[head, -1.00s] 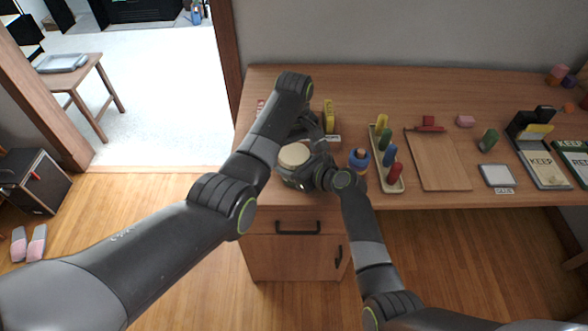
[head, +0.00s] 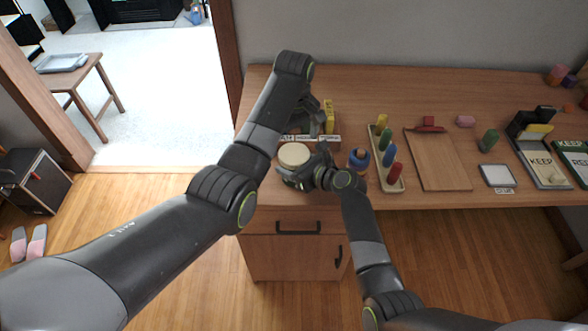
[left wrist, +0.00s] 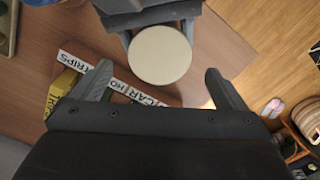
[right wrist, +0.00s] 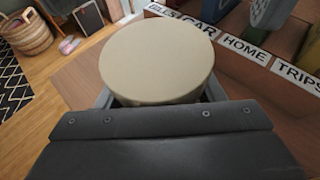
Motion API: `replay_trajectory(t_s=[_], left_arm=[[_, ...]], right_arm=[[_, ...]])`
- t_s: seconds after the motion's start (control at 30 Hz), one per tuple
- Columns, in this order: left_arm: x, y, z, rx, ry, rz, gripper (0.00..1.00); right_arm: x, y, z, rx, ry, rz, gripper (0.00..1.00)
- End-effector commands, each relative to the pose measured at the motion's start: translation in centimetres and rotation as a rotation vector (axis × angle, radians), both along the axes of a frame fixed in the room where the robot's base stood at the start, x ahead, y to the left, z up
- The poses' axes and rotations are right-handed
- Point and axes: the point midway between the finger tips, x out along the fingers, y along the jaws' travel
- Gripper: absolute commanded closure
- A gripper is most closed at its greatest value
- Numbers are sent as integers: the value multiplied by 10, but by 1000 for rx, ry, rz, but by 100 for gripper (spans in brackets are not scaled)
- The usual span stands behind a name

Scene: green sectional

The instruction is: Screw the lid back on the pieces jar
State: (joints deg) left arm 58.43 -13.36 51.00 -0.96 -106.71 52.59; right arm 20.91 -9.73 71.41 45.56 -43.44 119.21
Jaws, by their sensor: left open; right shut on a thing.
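The round cream lid (head: 294,155) sits at the top of the pieces jar near the desk's front left edge. It also shows from above in the left wrist view (left wrist: 160,54) and large in the right wrist view (right wrist: 157,62). The jar's body is mostly hidden under the lid and behind my right gripper (head: 298,180), which is shut on the jar below the lid. I cannot tell how tightly the lid is seated. My left gripper (left wrist: 158,82) is open and empty, apart from the lid, with its fingers spread behind it towards the labelled box.
A labelled box (head: 325,142) with sections marked CAR, HOME and TRIPS stands just behind the jar. A blue round object (head: 359,160) and a tray of coloured pegs (head: 395,187) stand to the right. A wooden board (head: 440,165) lies farther right.

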Motion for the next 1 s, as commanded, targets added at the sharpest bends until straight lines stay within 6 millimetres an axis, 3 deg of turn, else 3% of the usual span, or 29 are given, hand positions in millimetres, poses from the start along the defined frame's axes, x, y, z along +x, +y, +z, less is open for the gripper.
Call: replay_trajectory(t_s=[0.3, 0.47, 0.77, 1.0], left_arm=[[1, 0, 29, 0, -3, 226, 5], [0, 0, 34, 1, -1, 272, 5], [0, 0, 32, 0, 0, 271, 5], [-1, 0, 4, 0, 4, 270, 5]], right_arm=[[0, 0, 0, -1, 1, 0, 100], [0, 0, 0, -1, 1, 0, 100], [0, 0, 0, -1, 1, 0, 100], [0, 0, 0, -1, 1, 0, 100]])
